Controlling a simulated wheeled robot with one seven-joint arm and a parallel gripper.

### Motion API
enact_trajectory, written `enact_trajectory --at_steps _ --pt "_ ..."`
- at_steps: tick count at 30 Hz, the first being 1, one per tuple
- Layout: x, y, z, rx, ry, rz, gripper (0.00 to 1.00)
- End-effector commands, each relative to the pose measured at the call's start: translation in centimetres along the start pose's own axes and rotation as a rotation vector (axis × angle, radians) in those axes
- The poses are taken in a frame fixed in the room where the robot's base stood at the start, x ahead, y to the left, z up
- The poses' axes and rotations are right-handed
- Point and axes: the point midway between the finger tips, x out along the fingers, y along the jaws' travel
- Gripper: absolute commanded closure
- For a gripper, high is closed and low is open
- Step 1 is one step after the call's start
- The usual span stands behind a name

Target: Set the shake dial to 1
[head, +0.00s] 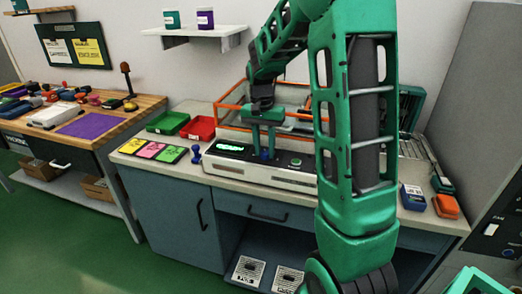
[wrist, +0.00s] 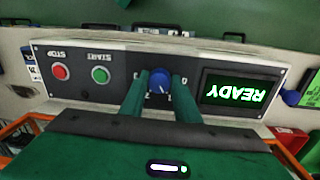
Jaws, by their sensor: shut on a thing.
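The shake dial (wrist: 158,80) is a blue round knob with a white pointer line, on the dark front panel (wrist: 120,72) of a white machine. In the wrist view, which shows the panel upside down, the pointer slants toward the lower right. The small scale marks around it are partly hidden by my fingers and hard to read. My gripper (wrist: 160,84) has its two green fingers on either side of the dial, shut on it. In the head view the dial (head: 264,155) shows as a small blue spot below my gripper (head: 263,148).
The panel carries a lit READY display (wrist: 236,91), a green START button (wrist: 100,75) and a red STOP button (wrist: 61,72). An orange-edged frame (head: 232,106) stands behind. Red (head: 200,128) and green trays (head: 168,123) and coloured cards (head: 152,150) lie left on the counter.

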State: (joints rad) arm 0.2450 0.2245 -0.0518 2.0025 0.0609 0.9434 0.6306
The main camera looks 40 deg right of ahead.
Motion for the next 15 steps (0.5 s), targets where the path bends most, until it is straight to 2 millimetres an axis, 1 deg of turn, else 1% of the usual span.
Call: enact_trajectory --at_steps 8,9,10,15 --pt "-0.07 -0.09 0.00 -0.002 0.001 -0.001 0.94" --pt "-0.07 -0.08 0.00 -0.002 0.001 -0.001 0.67" --pt "-0.07 -0.08 0.00 -0.002 0.001 -0.001 0.64" --pt "-0.04 -0.04 -0.01 -0.002 0.001 -0.001 0.64"
